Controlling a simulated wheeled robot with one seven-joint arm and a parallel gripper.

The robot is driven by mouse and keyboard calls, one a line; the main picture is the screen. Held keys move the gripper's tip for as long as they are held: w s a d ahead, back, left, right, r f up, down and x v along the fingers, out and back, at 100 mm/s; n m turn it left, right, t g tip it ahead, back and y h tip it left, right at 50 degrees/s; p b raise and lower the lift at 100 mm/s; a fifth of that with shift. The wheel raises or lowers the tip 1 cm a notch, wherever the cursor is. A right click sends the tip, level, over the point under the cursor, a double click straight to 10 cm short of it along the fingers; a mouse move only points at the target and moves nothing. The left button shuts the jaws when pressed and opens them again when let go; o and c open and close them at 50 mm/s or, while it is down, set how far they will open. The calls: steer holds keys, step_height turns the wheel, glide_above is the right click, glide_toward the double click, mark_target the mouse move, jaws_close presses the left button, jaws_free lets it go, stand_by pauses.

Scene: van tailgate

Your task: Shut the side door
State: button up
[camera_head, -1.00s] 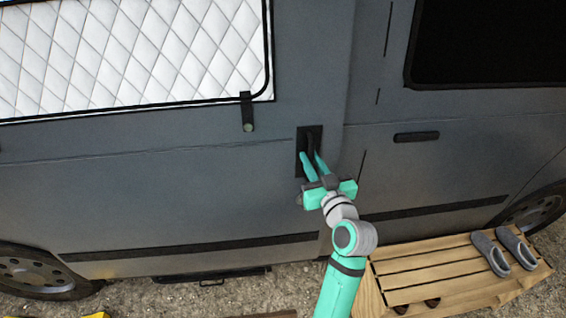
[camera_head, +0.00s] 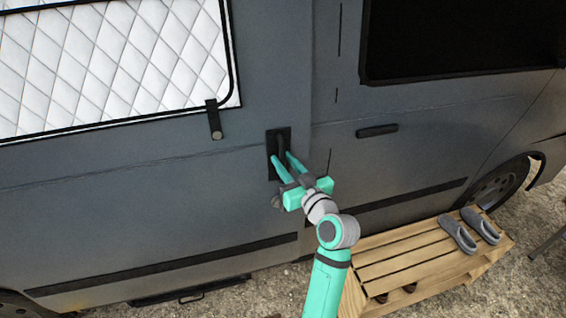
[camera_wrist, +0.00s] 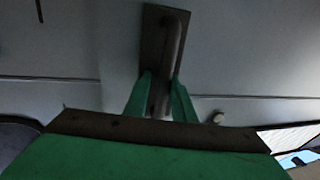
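The side door (camera_head: 130,190) is the grey van panel at the left in the head view, with a white quilted window. Its near-vertical right edge is by the body panel beside it; I cannot tell whether a gap remains there. The dark upright door handle (camera_head: 281,146) sits on a black plate near that edge. It also shows in the wrist view (camera_wrist: 172,45). My gripper (camera_head: 281,158) has its green fingers on either side of the handle's lower part. In the wrist view, the fingers (camera_wrist: 160,92) appear closed against the bar, whose lower end is partly hidden.
A wooden slatted step (camera_head: 400,265) with grey slippers (camera_head: 458,233) stands on gravel to the right of my arm. A low step (camera_head: 190,292) lies under the door.

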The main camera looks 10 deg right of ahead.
steer(key=shift+s, duration=0.1)
stand_by(0.3)
steer(key=v, duration=1)
steer(key=shift+s, duration=0.25)
steer(key=shift+d, duration=0.1)
